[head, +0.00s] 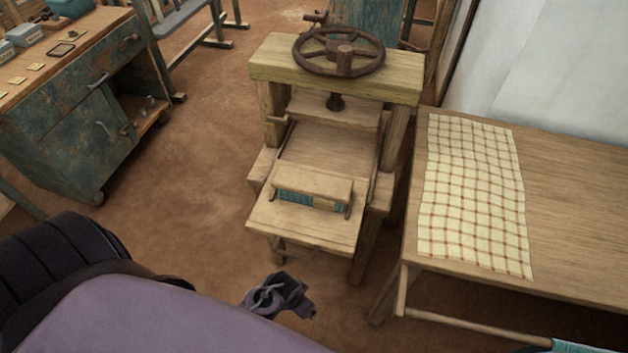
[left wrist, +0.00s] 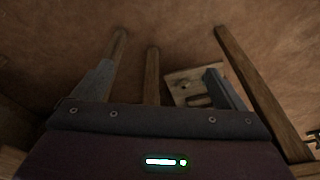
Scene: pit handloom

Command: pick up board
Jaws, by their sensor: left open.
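A wooden press (head: 337,75) stands in the middle of the head view. On its front tray (head: 300,228) a small pale wooden board (head: 314,185) lies over a folded teal cloth (head: 288,196). My left gripper (left wrist: 160,85) is open and empty in the left wrist view, its two fingers wide apart over the earth floor. In the head view my left arm comes in from the lower left, and its dark end is below and in front of the tray, apart from the board. I cannot make out its fingers there. My right gripper is not in view.
A table (head: 575,215) with a checked cloth (head: 472,195) stands to the right of the press. A worn teal cabinet (head: 75,140) stands at the left. Earth floor (head: 185,200) is clear between. Wooden legs (left wrist: 152,75) show between and beside my fingers in the left wrist view.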

